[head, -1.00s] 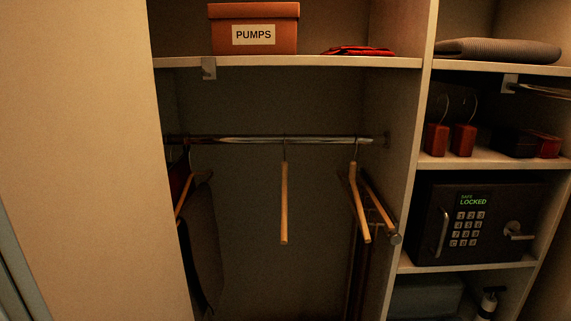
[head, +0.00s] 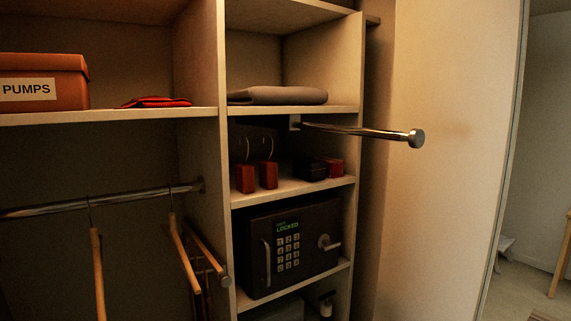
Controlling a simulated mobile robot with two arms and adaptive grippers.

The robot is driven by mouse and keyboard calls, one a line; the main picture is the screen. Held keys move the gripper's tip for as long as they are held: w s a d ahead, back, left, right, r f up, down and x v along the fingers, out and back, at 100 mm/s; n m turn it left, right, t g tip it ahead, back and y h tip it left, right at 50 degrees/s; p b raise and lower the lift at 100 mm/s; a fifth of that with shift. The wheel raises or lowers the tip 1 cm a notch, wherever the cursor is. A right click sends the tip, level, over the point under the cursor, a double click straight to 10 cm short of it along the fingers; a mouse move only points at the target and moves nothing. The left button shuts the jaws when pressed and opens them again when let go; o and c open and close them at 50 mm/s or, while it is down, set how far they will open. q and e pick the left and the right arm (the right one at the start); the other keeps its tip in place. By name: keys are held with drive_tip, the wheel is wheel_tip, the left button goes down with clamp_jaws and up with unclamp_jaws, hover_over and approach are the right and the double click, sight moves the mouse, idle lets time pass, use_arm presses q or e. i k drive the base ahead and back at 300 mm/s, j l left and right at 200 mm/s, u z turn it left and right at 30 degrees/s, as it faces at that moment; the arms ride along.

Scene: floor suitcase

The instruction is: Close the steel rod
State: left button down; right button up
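A steel rod (head: 365,131) with a round end knob (head: 416,138) sticks out from under the shelf (head: 290,109) in the right-hand section of the wardrobe. It is mounted at a small bracket (head: 295,123) and reaches outward past the section's right side panel, toward the right of the picture. Nothing hangs on it. Neither of my grippers shows in the head view.
Left, a hanging rail (head: 130,197) carries wooden hangers (head: 97,270); another round knob (head: 226,281) juts out low by the divider. A dark safe (head: 288,248) reading LOCKED sits below the rod. A pale panel (head: 450,220) stands at right.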

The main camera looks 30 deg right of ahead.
sight(416, 138)
drive_tip(key=z, duration=1.75)
